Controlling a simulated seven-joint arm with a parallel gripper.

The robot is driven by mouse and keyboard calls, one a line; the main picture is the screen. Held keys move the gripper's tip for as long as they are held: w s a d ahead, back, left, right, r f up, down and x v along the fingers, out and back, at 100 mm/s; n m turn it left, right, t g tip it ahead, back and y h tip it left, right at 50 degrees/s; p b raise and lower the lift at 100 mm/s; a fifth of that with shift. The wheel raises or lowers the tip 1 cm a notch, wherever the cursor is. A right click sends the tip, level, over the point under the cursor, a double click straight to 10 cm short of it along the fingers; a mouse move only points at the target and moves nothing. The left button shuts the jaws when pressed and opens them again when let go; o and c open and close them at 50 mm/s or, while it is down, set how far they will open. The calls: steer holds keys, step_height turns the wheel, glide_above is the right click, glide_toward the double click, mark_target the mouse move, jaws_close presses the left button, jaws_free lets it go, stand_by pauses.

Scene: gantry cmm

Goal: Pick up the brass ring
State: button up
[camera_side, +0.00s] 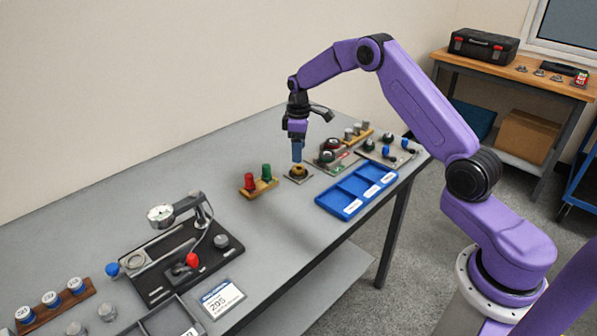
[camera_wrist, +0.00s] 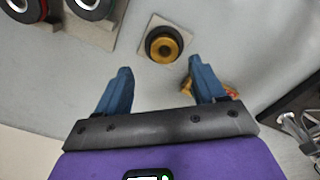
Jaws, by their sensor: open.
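The brass ring (camera_wrist: 164,45) sits on a dark round seat on a small square light plate (camera_wrist: 146,49) in the wrist view. It also shows in the side view (camera_side: 298,171), on its plate on the grey table. My gripper (camera_wrist: 158,72) is open, with its two blue fingers apart and nothing between them. In the wrist view the ring lies ahead of the fingertips, nearly in line with the gap between them. In the side view my gripper (camera_side: 297,161) hangs pointing down close above the ring; I cannot tell whether it touches.
A wooden block with red and green plugs (camera_side: 259,187) stands left of the ring. A blue divided tray (camera_side: 344,208) lies to the right. Several gauges and knobs (camera_side: 331,146) stand behind. A dial gauge stand (camera_side: 165,258) is at the front left. Bare table lies between.

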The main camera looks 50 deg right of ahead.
mark_target(299, 171)
steer(key=shift+s+a+f, duration=0.1)
steer(key=shift+s+f, duration=0.05)
steer(key=shift+f, duration=1.3)
steer(key=shift+s+a+f, duration=0.1)
steer(key=shift+f, duration=1.35)
steer(key=shift+c, duration=0.3)
steer(key=c, duration=1.2)
steer(key=shift+r, duration=0.1)
